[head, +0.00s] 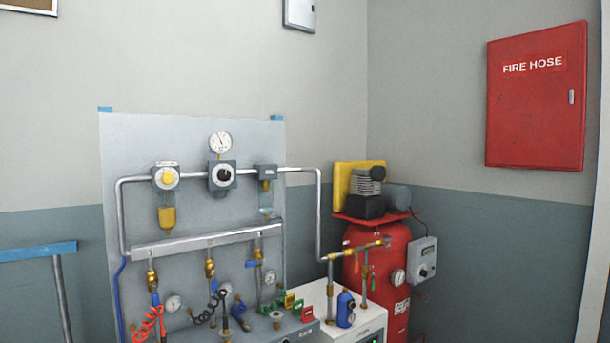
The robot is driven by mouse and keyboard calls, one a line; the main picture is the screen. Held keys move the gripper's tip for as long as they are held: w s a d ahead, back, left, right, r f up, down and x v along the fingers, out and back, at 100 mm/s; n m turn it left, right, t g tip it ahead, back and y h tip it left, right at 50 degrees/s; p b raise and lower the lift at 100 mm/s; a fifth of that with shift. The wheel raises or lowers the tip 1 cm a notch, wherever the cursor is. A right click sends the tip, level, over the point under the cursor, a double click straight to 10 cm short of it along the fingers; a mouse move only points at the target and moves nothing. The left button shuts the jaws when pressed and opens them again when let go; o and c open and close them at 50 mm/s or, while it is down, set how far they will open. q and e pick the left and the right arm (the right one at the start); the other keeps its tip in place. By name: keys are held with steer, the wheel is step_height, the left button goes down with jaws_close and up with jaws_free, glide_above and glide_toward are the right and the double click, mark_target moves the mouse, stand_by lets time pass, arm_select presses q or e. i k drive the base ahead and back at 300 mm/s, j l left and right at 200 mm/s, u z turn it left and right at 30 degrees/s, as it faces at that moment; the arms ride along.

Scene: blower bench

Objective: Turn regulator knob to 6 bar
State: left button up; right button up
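A grey panel (135,150) stands against the wall, left of centre. A regulator on it has a black knob (224,174) on a pale round dial. A round white pressure gauge (220,142) with a thin needle sits directly above that knob. The gauge's numbers and the knob's markings are too small to read. To the left, another unit has a yellow knob (167,177) with a yellow bowl (166,216) below it. Neither of my grippers is in view, and nothing touches the knobs.
A silver pipe (318,215) runs from the panel toward a red compressor tank (392,260). Valves, small gauges and coiled hoses (150,322) crowd the panel's lower part. A blue rail (38,251) is at the left. A red fire hose cabinet (537,110) hangs on the right wall.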

mark_target(224, 174)
steer(key=i+j+z, duration=0.2)
steer(key=i+z, duration=0.2)
steer(key=i+j+z, duration=0.3)
steer(key=z, duration=0.15)
steer(key=i+j, duration=0.05)
steer(key=i, duration=0.05)
